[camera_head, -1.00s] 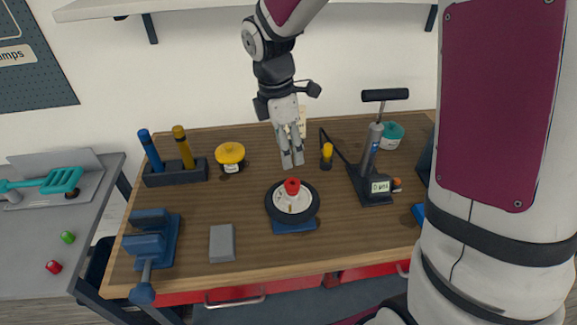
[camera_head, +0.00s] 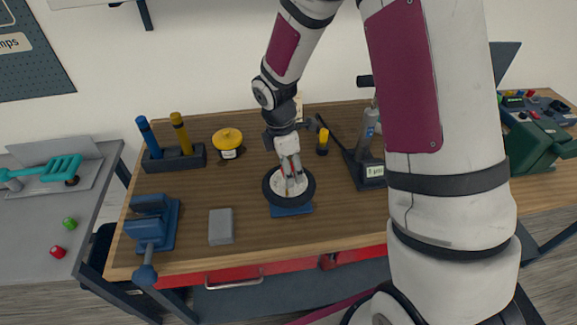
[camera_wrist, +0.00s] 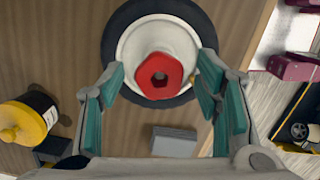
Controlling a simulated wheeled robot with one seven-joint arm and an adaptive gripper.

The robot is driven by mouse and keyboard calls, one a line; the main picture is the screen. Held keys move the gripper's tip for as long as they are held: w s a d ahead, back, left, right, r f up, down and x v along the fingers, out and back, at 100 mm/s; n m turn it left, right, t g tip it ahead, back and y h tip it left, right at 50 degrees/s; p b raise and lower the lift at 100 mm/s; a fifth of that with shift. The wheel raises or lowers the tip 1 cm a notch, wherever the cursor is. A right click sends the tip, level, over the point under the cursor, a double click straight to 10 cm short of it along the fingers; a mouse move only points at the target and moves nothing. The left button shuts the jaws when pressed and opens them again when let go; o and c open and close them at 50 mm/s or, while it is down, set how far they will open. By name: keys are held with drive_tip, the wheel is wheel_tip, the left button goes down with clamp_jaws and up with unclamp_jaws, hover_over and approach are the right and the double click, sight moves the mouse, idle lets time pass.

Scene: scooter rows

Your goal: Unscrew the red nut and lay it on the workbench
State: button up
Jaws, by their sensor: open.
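The red nut (camera_wrist: 159,75) sits at the centre of a small wheel (camera_wrist: 128,46), which has a white hub and a black tyre. In the head view the wheel (camera_head: 270,196) lies flat on a blue stand (camera_head: 291,210) on the workbench (camera_head: 335,218). My gripper (camera_head: 290,186) points down over the hub, and its fingers hide the nut there. In the wrist view my gripper (camera_wrist: 163,97) is open, with teal pads left and right of the nut and clear gaps on both sides.
Around the wheel stand a yellow-lidded jar (camera_head: 228,141), a screwdriver with a yellow handle (camera_head: 323,141), a pump (camera_head: 368,150), a blue vise (camera_head: 152,228) and a grey block (camera_head: 221,227). Bare bench lies between the grey block and the wheel, and right of the wheel.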

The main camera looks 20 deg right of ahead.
drive_tip(key=c, duration=1.2)
drive_tip(key=n+p, duration=0.1)
drive_tip(key=n, duration=0.2)
drive_tip(key=shift+s, duration=0.1)
drive_tip(key=shift+c, duration=0.2)
drive_tip(key=o, duration=1.2)
